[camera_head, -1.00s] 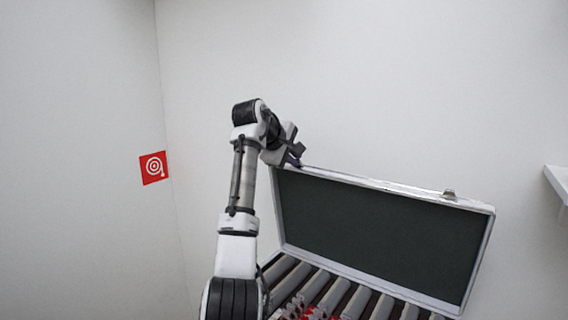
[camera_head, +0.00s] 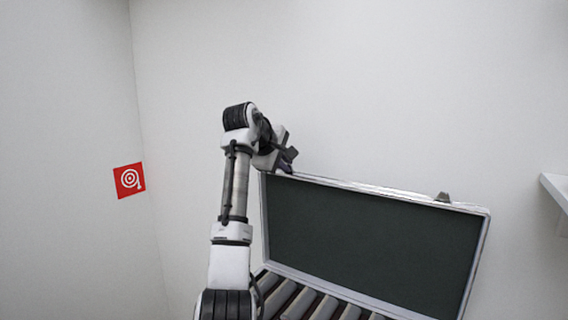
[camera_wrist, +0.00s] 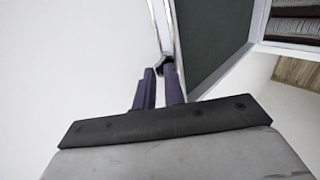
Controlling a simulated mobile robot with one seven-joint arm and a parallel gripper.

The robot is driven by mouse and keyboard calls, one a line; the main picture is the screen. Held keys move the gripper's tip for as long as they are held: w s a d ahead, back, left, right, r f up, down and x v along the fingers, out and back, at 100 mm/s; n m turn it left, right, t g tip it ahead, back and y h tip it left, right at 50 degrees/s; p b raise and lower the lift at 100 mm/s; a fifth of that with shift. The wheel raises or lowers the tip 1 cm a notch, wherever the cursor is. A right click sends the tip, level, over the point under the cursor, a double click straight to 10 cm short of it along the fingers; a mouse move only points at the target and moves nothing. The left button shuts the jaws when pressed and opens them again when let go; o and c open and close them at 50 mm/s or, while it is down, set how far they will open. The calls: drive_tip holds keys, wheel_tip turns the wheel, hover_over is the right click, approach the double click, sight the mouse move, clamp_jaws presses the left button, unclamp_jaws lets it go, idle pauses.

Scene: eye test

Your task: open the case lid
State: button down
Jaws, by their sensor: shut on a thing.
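The case lid (camera_head: 370,235) stands raised, with a dark inner panel and a silver frame. A metal latch (camera_head: 443,197) sits on its top edge toward the right. My gripper (camera_head: 289,168) is at the lid's upper left corner. In the wrist view the purple fingers of my gripper (camera_wrist: 160,82) are at the lid's silver edge (camera_wrist: 161,28), shut on it. The case body (camera_head: 300,297) lies below the lid with grey slotted dividers, its lower part cut off by the picture. The case interior (camera_wrist: 292,28) also shows at the upper right of the wrist view.
White walls stand behind and to the left. A red sign with a white target (camera_head: 129,180) hangs on the left wall. A white shelf (camera_head: 556,190) juts out at the right edge. Wooden floor (camera_wrist: 297,72) shows in the wrist view.

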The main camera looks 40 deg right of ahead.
drive_tip(key=c, duration=1.8)
unclamp_jaws()
drive_tip(key=shift+c, duration=0.2)
drive_tip(key=shift+r, duration=0.1)
drive_tip(key=b+v, duration=0.4)
drive_tip(key=v, duration=0.9)
drive_tip(key=shift+s+a+r, duration=0.2)
drive_tip(key=shift+a, duration=0.05)
